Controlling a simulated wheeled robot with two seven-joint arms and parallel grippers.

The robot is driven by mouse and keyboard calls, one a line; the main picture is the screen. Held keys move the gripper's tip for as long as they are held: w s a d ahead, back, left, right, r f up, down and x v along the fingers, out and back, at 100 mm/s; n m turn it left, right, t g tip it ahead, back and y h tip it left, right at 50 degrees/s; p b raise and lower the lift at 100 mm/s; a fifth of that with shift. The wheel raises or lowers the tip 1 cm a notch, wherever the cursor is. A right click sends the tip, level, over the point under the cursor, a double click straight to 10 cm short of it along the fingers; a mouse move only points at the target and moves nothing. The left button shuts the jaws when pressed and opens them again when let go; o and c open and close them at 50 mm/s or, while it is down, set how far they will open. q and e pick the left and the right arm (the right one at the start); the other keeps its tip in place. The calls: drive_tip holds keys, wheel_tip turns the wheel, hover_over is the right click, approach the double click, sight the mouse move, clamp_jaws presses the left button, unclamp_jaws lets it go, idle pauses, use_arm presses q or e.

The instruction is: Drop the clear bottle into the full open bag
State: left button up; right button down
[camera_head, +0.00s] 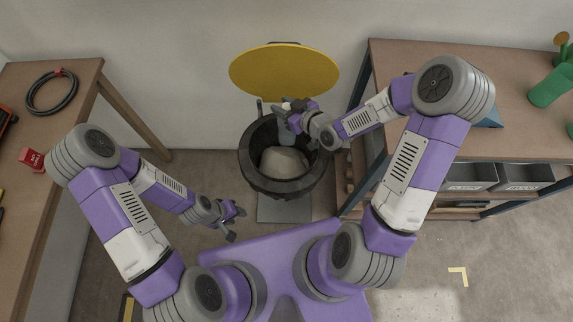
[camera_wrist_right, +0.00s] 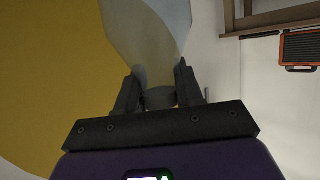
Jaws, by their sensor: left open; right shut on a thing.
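The clear bottle (camera_wrist_right: 150,40) is pale and see-through and fills the top middle of the right wrist view. My right gripper (camera_wrist_right: 160,95) is shut on its narrow end. In the head view my right gripper (camera_head: 292,108) is over the back of a dark round bin (camera_head: 262,180), with the bottle (camera_head: 286,136) hanging below it at the opening. A pale grey-beige mass (camera_head: 282,162) fills the inside of the bin; it looks like the full bag, but I cannot make out its edge. My left gripper (camera_head: 236,224) is open and empty, low at the bin's front left.
A yellow round lid (camera_head: 284,72) stands raised behind the bin against the wall. A wooden table (camera_head: 50,100) with a coiled black cable (camera_head: 52,92) is at the left. A wooden workbench (camera_head: 520,90) with grey trays (camera_head: 524,176) is at the right.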

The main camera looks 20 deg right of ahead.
drive_tip(key=shift+f+b, duration=1.65)
drive_tip(key=shift+f, duration=1.2)
drive_tip(key=c, duration=0.6)
unclamp_jaws()
drive_tip(key=shift+c, duration=0.2)
drive_tip(key=p+v, duration=0.2)
drive_tip(key=v, duration=0.5)
drive_tip(key=shift+s+d, duration=0.15)
drive_tip(key=shift+s, duration=0.05)
